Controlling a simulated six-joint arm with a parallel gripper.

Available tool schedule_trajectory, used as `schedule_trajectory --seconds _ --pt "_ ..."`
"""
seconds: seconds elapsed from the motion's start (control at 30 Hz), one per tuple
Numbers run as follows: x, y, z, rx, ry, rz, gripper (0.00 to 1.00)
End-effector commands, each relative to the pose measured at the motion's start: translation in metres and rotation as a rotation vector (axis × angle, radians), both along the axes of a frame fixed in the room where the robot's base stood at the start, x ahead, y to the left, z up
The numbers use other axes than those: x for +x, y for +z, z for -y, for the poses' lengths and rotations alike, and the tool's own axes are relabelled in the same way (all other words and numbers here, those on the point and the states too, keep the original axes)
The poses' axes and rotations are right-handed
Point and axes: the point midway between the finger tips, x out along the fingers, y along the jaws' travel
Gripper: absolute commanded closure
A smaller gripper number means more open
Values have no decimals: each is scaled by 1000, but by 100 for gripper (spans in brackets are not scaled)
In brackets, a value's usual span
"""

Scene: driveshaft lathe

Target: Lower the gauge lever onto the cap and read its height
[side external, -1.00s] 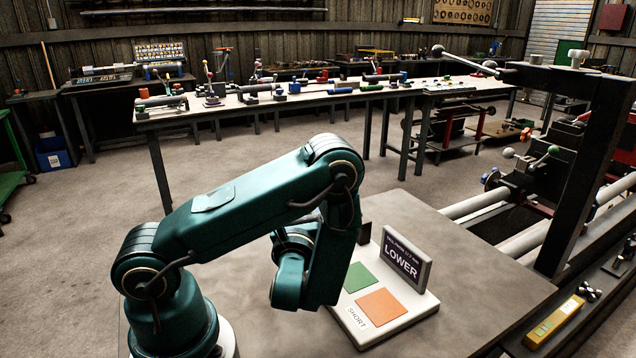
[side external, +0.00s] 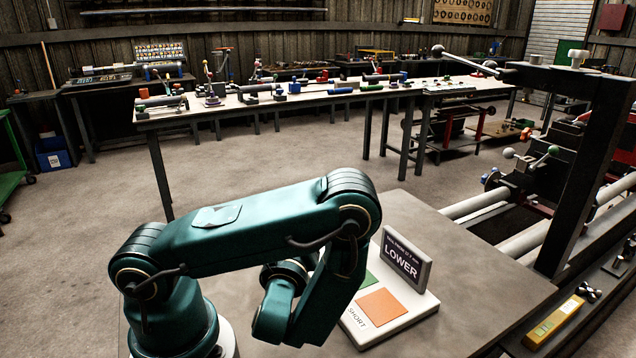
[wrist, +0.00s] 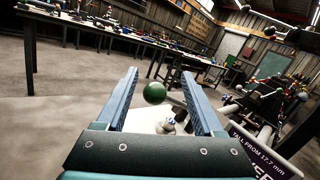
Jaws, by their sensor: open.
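My gripper (wrist: 158,74) is open in the wrist view, with its two blue fingers spread wide. A green ball (wrist: 154,93), which looks like the gauge lever's knob, appears between the fingers and touches neither in the picture. Its depth relative to the fingertips is hard to tell. In the side view my arm hides the gripper, lever and cap. The dark "LOWER" sign (side external: 405,260) stands on the white board (side external: 395,326).
The board has an orange patch (side external: 382,303), a partly covered green patch and the word "SHORT". The sign also shows at the lower right of the wrist view (wrist: 262,150). A lathe with bars (side external: 480,203) stands to the right. A long tool bench (side external: 300,98) is behind.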

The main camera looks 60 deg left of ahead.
Motion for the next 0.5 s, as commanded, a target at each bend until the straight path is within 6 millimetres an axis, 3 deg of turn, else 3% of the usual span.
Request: schedule_trajectory --seconds 0.2,0.5 --pt "-1 -19 -3 -74 -161 -91 31" --pt "11 -21 -15 -95 -170 -93 31"
